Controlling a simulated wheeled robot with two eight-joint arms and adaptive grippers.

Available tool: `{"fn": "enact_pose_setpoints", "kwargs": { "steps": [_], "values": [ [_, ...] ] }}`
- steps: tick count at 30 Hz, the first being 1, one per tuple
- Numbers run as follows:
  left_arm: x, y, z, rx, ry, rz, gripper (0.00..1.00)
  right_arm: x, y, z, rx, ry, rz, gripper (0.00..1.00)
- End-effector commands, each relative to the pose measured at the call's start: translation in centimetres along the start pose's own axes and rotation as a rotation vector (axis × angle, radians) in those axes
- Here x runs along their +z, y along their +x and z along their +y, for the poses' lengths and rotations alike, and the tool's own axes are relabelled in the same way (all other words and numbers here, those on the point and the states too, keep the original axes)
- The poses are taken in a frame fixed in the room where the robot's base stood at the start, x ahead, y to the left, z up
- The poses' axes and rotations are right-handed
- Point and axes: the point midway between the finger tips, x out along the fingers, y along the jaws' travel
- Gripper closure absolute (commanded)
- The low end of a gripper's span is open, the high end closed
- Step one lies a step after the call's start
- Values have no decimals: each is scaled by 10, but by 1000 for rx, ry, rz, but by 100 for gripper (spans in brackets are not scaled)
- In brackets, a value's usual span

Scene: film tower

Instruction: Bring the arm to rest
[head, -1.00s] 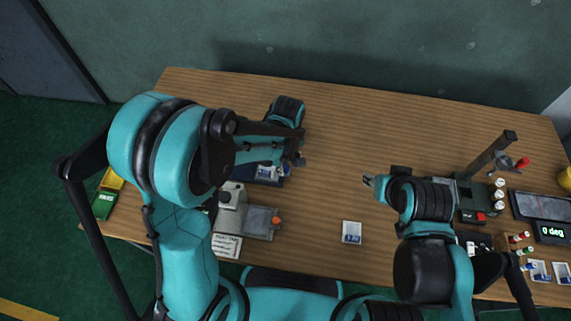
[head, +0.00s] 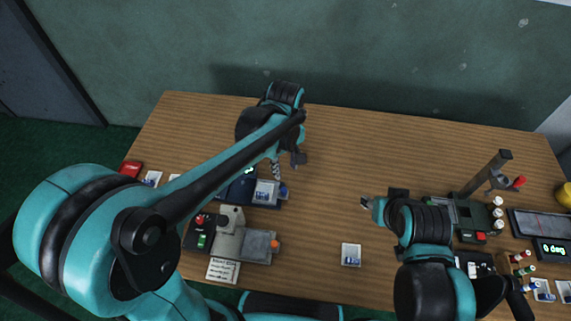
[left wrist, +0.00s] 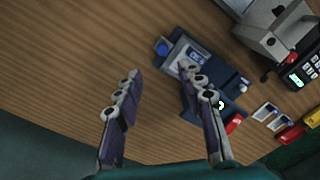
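My left gripper (head: 287,166) hangs over the back left of the wooden table (head: 400,150), beyond a dark blue device. In the left wrist view its two fingers (left wrist: 162,72) are spread with nothing between them. The blue device (left wrist: 222,110) carries a clear-and-white card (left wrist: 190,58); in the head view the card (head: 266,192) lies just in front of the gripper. My left arm reaches across from the lower left. My right gripper (head: 366,203) is above the table right of centre; its fingers are too small to judge.
A grey machine (head: 230,240) stands at the front left. A small card (head: 351,255) lies front centre. A green station with a post (head: 470,215), small bottles (head: 497,212) and a "0 deg" readout (head: 552,250) crowd the right. The table's back middle is clear.

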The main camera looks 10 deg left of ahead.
Motion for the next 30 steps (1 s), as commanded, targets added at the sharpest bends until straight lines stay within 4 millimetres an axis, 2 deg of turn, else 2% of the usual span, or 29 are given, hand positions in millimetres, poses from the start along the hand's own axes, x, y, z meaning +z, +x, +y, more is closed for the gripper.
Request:
{"fn": "enact_pose_setpoints", "kwargs": {
  "steps": [4, 20, 23, 26, 30],
  "values": [
    [0, -6, 0, 0, 0, 0, 61, 0, 0, 0, 0, 0, 0, 60],
    [0, -7, -2, 5, 6, 3, 61, 0, 0, 0, 0, 0, 0, 60],
    [-2, -14, -13, 33, 45, 22, 61, 0, 0, 0, 0, 0, 0, 60],
    [-4, -26, -35, 87, 128, 68, 61, 0, 0, 0, 0, 0, 0, 60],
    [-7, -42, -75, 172, 292, 181, 61, 0, 0, 0, 0, 0, 0, 60]
  ]
}}
